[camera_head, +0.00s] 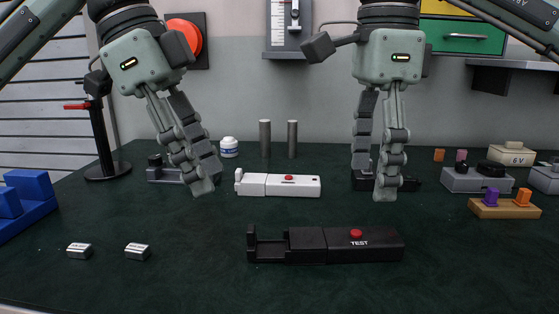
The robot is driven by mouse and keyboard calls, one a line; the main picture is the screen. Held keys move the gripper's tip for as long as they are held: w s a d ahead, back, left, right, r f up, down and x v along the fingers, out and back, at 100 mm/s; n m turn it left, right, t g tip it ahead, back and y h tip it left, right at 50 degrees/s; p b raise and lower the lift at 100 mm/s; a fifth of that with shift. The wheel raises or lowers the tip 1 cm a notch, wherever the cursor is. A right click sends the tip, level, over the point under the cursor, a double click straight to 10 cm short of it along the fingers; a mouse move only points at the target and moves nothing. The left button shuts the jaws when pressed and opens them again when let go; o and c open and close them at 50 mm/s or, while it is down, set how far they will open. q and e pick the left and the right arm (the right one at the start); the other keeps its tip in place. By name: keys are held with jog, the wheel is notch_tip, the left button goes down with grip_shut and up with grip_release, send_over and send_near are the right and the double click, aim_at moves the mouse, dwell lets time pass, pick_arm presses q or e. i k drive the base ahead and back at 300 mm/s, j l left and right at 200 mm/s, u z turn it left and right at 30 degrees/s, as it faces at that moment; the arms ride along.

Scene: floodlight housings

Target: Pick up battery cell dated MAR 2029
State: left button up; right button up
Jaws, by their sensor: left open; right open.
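Two small silver blocks with dark print on pale labels lie apart at the front left of the dark green table: the left block (79,250) and the right block (138,251). The print is too small to read, so I cannot tell a date. Two upright grey cylinders, the left one (265,138) and the right one (292,139), stand at the back and show no readable date. My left gripper (198,178) is open and empty, above and behind the silver blocks. My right gripper (374,182) is open and empty in front of a dark device.
A black tester (360,245) with a red TEST button lies front centre. A white device (290,185) lies behind it. A blue stepped holder (28,200) is at left, a black post (103,140) behind. Grey boxes and a wooden block (504,211) stand at right.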

aim_at(137, 252)
jog(key=k, duration=1.85)
